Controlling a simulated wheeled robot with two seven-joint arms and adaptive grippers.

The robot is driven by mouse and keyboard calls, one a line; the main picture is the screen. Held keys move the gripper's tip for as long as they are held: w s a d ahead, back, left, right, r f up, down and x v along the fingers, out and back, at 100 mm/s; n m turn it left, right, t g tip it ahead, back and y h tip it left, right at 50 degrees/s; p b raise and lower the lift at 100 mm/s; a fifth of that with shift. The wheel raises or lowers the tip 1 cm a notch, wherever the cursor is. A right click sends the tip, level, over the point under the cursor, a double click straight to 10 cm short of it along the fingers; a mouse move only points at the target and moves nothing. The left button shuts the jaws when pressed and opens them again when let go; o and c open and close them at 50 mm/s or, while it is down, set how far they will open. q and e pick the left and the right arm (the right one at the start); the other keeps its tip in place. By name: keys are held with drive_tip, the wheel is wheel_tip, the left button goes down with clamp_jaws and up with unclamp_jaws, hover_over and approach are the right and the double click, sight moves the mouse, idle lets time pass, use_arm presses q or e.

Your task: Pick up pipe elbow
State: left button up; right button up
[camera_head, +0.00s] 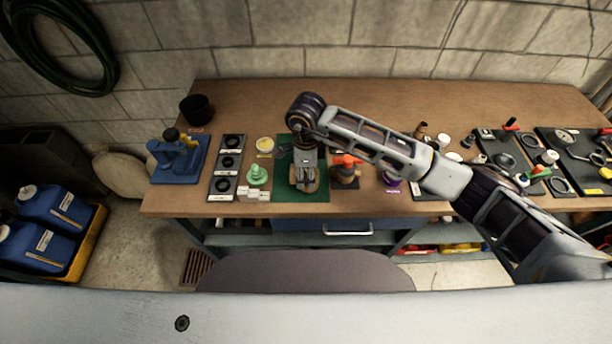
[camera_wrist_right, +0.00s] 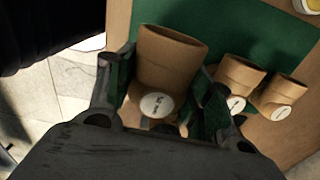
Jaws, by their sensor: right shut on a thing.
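Several tan pipe elbows with white round labels show on the green mat in the right wrist view. One pipe elbow (camera_wrist_right: 172,58) stands between the two fingers of my right gripper (camera_wrist_right: 160,100), which is shut on it. Two more elbows (camera_wrist_right: 237,77) (camera_wrist_right: 284,90) sit just to its right, apart from the fingers. In the head view my right gripper (camera_head: 303,186) is over the front part of the green mat (camera_head: 317,197) and hides most of the elbows. My left gripper is not in view.
Left of the mat are a green fitting (camera_head: 257,175), a black panel with rings (camera_head: 228,165) and a blue stand (camera_head: 180,160). An orange fitting (camera_head: 346,168) is close on the right. The wooden bench (camera_head: 250,97) is clear at the back.

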drive_tip(key=shift+r+b, duration=0.7)
drive_tip(key=shift+r, duration=3.35)
